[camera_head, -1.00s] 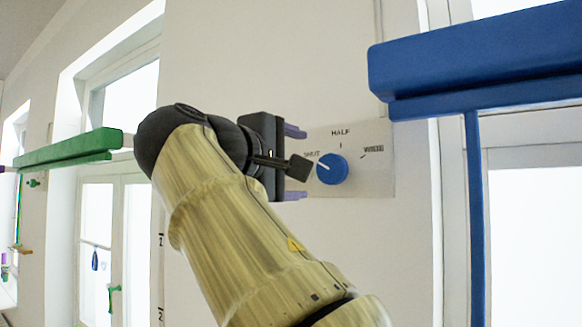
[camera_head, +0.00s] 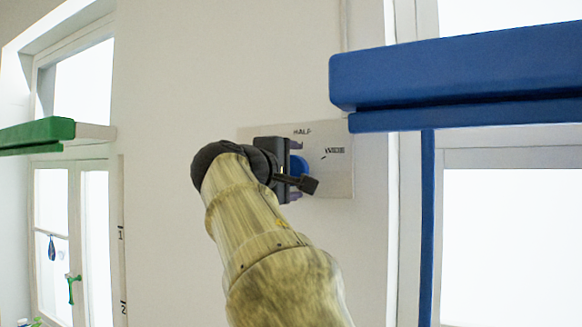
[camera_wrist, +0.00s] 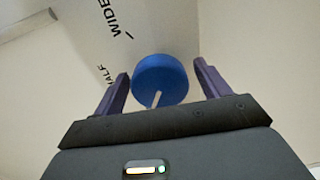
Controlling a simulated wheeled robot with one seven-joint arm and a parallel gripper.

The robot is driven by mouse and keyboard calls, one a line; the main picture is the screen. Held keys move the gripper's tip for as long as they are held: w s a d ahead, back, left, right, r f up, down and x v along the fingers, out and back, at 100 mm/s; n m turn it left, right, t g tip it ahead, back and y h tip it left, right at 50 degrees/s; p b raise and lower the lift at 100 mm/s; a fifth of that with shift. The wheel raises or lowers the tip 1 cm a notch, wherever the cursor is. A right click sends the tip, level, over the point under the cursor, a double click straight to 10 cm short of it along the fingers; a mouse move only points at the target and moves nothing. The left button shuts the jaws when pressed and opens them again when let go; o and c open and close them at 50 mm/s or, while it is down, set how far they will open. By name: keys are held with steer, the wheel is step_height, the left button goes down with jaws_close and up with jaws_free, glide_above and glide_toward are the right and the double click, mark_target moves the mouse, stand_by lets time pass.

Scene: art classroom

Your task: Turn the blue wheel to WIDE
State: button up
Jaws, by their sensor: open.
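The blue wheel (camera_wrist: 160,80) sits on a pale wall plate (camera_head: 335,178). In the wrist view it lies between the two purple fingers of my gripper (camera_wrist: 160,88), which are open with a gap on each side. A white pointer line on the wheel runs toward the bottom of that view. In the head view only an edge of the wheel (camera_head: 301,166) shows behind my gripper (camera_head: 298,168). The printed word WIDE (camera_head: 335,150) is right of the wheel, and HALF (camera_head: 302,132) is above it. The SHUT mark is hidden behind my gripper.
A blue beam (camera_head: 450,85) juts out at the upper right, above and right of the plate, with a blue strip (camera_head: 427,225) hanging below it. A green beam (camera_head: 38,133) is at the far left. The wall below the plate is clear.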

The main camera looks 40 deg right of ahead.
steer(key=c, duration=1)
steer(key=shift+o, duration=0.2)
